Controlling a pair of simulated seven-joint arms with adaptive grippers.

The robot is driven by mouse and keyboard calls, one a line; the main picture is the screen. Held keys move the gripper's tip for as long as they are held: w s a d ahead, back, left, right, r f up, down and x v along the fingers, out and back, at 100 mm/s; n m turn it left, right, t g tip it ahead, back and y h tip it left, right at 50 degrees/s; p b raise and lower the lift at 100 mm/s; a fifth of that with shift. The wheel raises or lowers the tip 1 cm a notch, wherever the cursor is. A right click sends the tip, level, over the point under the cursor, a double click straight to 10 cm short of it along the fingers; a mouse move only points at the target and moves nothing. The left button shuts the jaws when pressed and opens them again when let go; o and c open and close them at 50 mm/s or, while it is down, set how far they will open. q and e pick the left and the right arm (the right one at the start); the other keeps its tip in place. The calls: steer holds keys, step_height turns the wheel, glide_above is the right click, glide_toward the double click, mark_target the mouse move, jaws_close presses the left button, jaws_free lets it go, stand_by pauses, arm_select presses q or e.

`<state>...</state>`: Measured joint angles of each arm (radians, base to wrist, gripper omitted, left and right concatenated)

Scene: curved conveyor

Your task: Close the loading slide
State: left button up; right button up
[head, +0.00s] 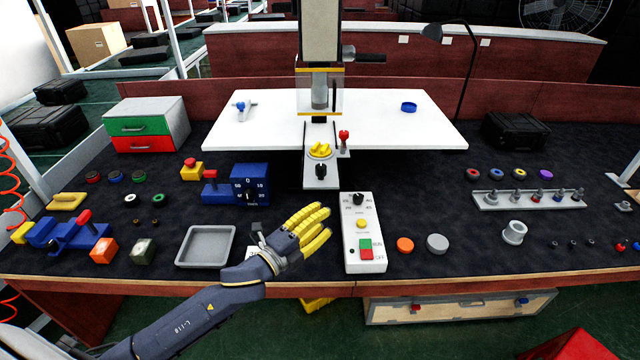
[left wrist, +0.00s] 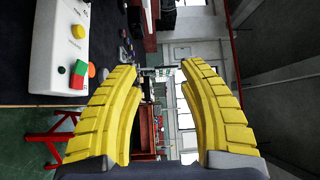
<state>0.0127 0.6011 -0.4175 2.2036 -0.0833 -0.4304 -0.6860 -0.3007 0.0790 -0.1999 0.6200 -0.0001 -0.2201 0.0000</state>
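A white bench machine (head: 320,70) with a clear guard (head: 318,95) stands at the back centre. A pale slide plate (head: 320,183) sticks out from under it toward me, with a yellow round part (head: 319,150) and a black knob (head: 321,171) on it. A red-topped lever (head: 343,138) stands at the slide's right. My left gripper (head: 322,220) is in front of the slide, apart from it, beside the control box. Its yellow fingers are spread and empty in the left wrist view (left wrist: 158,68). My right gripper is not in view.
The white control box (head: 362,205) with red and green buttons stands right of my gripper. A grey tray (head: 182,257) and a blue dial unit (head: 250,180) are to the left. Orange and grey discs (head: 437,243) lie to the right. Dark mat is free around the slide.

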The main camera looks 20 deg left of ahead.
arm_select(q)
steer(key=shift+o, duration=0.7)
steer(key=shift+d+r+t+y, duration=0.3)
steer(key=shift+d+r+y, duration=0.1)
steer(key=shift+d+r, duration=0.15)
steer(key=m+y, duration=0.9)
steer(key=m, duration=0.4)
glide_toward(319, 170)
steer(key=shift+t, duration=0.3)
steer(key=w, duration=0.7)
steer(key=w+a, duration=0.1)
steer(key=w, duration=0.3)
steer(key=shift+w+f, duration=0.25)
steer(key=shift+w, duration=0.05)
jaws_close()
